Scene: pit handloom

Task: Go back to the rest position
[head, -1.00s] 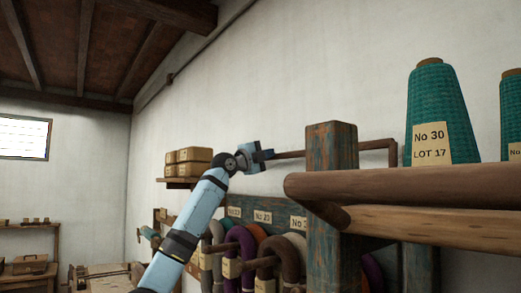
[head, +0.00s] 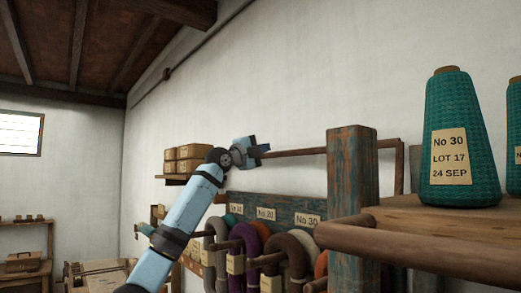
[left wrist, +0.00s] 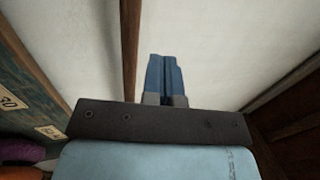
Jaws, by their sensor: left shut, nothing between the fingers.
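My left gripper (head: 257,151) is raised at mid-height in the head view, in front of the white wall. Its arm comes up from the lower left. In the left wrist view the blue fingers (left wrist: 164,78) lie side by side, shut with nothing between them. In the head view the fingertips appear close to the left end of a horizontal wooden rod (head: 298,152); I cannot tell whether they touch. My right gripper is not in view.
A wooden post (head: 352,175) and a shelf (head: 430,232) with a teal yarn cone (head: 460,140) stand at the right. Coloured yarn hanks (head: 245,250) hang on pegs below the rod. Boxes (head: 187,158) sit on a small wall shelf behind my arm.

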